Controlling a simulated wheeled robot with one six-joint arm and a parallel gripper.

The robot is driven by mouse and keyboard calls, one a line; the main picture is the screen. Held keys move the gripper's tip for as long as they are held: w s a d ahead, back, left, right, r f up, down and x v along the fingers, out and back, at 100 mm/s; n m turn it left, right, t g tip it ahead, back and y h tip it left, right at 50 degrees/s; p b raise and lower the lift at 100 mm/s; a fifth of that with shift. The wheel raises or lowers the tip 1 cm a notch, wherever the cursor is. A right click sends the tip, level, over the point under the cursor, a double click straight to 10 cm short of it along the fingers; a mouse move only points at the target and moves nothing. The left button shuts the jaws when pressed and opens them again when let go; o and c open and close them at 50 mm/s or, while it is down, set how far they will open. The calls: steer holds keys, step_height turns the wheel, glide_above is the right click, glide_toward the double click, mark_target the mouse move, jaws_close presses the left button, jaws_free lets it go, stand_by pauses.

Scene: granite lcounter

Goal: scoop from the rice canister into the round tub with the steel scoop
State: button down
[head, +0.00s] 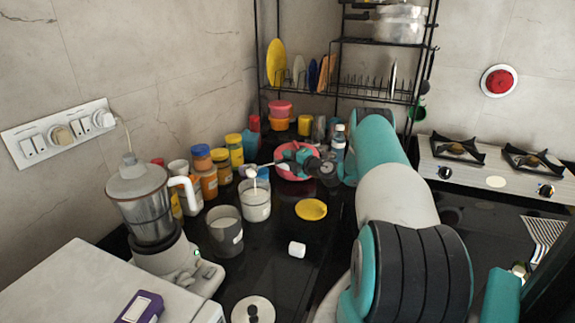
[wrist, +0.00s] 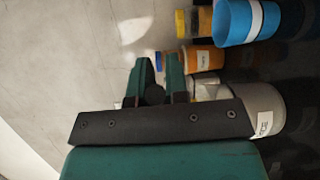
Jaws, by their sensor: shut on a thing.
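My gripper (head: 285,160) is shut on the steel scoop (head: 258,166); its thin handle runs left from the fingers. The scoop's pale end is at the mouth of a clear canister (head: 257,212) with white contents; whether it touches them I cannot tell. In the wrist view, my fingers (wrist: 158,78) close around a dark piece, and a pale labelled canister (wrist: 262,100) stands to the right. A second open canister (head: 226,242) with pale contents stands nearer. I cannot read for certain which is rice. A red-pink round tub (head: 311,174) lies behind my gripper, partly hidden.
A yellow lid (head: 311,209) and a small white block (head: 297,249) lie on the black counter. Several yellow-lidded jars (head: 234,150) line the wall. A mixer grinder (head: 145,205) stands left, a bottle (head: 338,143) behind the gripper. A blue cup (wrist: 238,22) shows in the wrist view.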

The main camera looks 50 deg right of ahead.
steer(key=shift+s+f+t+b, duration=0.2)
steer(key=shift+f+t+b, duration=0.45)
steer(key=shift+b, duration=1.6)
steer(key=shift+r+t+b, duration=0.1)
steer(key=shift+t+b, duration=0.35)
steer(key=shift+b, duration=0.5)
steer(key=b, duration=0.7)
steer(key=shift+d, duration=0.25)
steer(key=shift+r, duration=0.3)
steer(key=shift+w, duration=0.1)
steer(key=w+g+p, duration=0.2)
steer(key=g+p, duration=0.2)
steer(key=g, duration=0.1)
steer(key=w+g+p, duration=0.2)
steer(key=g+p, duration=0.2)
steer(key=g, duration=0.2)
steer(key=w+g+y+p, duration=0.1)
steer(key=g+p, duration=0.4)
steer(key=g, duration=0.1)
steer(key=shift+w+r, duration=0.2)
steer(key=shift+w, duration=0.2)
